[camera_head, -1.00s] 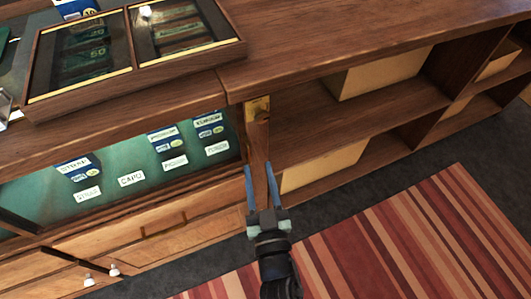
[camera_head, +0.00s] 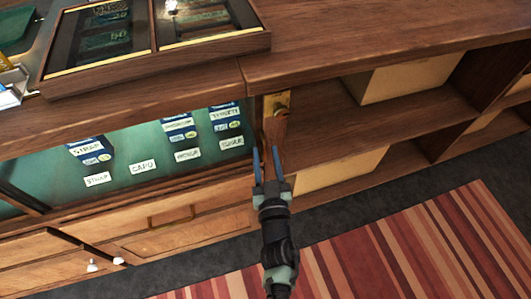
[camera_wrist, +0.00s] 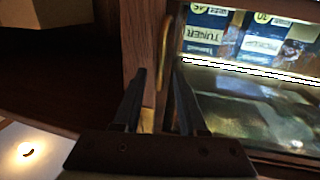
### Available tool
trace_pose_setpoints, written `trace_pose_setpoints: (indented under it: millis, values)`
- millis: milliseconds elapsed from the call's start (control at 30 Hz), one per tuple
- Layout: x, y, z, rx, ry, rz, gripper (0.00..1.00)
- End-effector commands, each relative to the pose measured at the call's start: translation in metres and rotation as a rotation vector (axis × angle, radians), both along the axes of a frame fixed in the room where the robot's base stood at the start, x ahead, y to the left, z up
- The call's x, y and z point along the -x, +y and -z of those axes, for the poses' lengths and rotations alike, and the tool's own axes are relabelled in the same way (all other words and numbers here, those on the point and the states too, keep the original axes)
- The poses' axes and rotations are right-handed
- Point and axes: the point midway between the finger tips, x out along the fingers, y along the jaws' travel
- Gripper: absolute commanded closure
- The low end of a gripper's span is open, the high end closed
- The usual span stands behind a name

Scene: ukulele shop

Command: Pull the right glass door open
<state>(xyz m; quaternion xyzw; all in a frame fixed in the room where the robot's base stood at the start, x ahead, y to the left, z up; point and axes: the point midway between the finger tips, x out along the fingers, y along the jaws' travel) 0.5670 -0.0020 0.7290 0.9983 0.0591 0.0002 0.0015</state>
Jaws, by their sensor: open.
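The right glass door (camera_head: 118,152) forms the front of the display cabinet in the head view, with labelled packets behind it. It appears shut. In the wrist view the glass (camera_wrist: 250,105) fills the right side and shows reflections. A thin upright brass handle (camera_wrist: 165,42) stands at the door's edge beside a wooden post (camera_wrist: 140,40). My gripper (camera_head: 266,150) is open in front of that post. In the wrist view its fingertips (camera_wrist: 160,78) lie on either side of the handle's line. Contact with the handle cannot be told.
A brass plate (camera_head: 276,104) sits high on the post. Open wooden shelves with boxes (camera_head: 410,75) are to the right. A wooden display case (camera_head: 155,35) is on the counter. Drawers (camera_head: 185,230) lie below the glass. A striped rug (camera_head: 400,255) covers the floor.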

Motion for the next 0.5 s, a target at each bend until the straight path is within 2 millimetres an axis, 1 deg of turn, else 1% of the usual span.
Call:
trace_pose_setpoints:
  millis: [33,133,433,467,500]
  values:
    - [-0.0046,0.0008,0.0004,-0.001,-0.001,-0.001,0.58]
    - [-0.0090,0.0013,0.0003,-0.001,0.000,0.000,0.58]
    - [-0.0106,0.0014,-0.0002,0.000,0.001,0.000,0.58]
    - [-0.0106,0.0013,-0.0001,0.000,0.001,0.000,0.62]
    - [-0.0105,0.0013,-0.0001,0.000,0.001,0.000,0.69]
